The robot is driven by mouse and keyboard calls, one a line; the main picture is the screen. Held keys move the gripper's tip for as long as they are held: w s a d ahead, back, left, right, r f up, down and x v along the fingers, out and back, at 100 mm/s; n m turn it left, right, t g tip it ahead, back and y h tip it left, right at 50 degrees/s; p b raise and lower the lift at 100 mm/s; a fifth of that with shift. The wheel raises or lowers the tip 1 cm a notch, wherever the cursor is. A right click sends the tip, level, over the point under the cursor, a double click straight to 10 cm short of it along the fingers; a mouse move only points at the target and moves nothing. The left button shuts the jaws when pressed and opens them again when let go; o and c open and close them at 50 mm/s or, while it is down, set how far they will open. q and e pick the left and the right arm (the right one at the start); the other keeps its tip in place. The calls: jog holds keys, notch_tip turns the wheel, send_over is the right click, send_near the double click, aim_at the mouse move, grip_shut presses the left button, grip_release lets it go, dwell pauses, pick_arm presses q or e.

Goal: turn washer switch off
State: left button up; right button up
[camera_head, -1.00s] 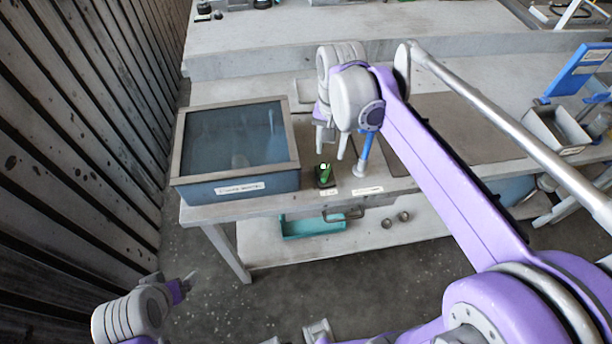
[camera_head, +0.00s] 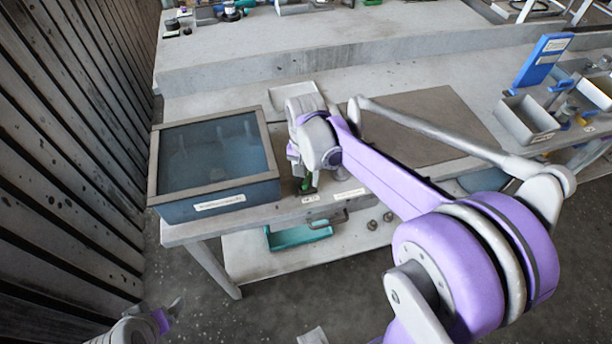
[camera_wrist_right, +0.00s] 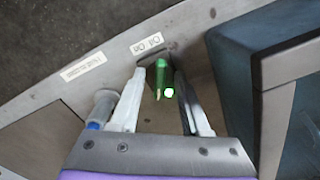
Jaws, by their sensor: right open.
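The washer switch is a small green switch with a lit spot. It shows in the right wrist view (camera_wrist_right: 162,76) and, partly covered by my arm, in the head view (camera_head: 306,184). It sits near the front edge of the bench, right of the blue washer box (camera_head: 219,205). My right gripper (camera_wrist_right: 164,98) is open. Its two light fingers reach down on either side of the switch, and I see no clear contact. My left gripper (camera_head: 172,309) is low at the lower left, away from the bench. Its jaw state is too small to judge.
Small labels (camera_wrist_right: 146,44) lie in front of the switch. A blue-tipped post (camera_wrist_right: 100,108) stands close beside one right finger. The washer box wall (camera_wrist_right: 270,85) is close on the other side. Grey bins (camera_head: 527,118) stand at the far right.

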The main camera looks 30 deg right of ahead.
grip_shut()
dwell(0.6)
jog(key=n, duration=0.5)
jog(key=shift+d+n+b, duration=0.15)
jog(key=shift+n+b, duration=0.25)
jog(key=n, duration=0.6)
jog(key=shift+d, duration=0.15)
grip_release()
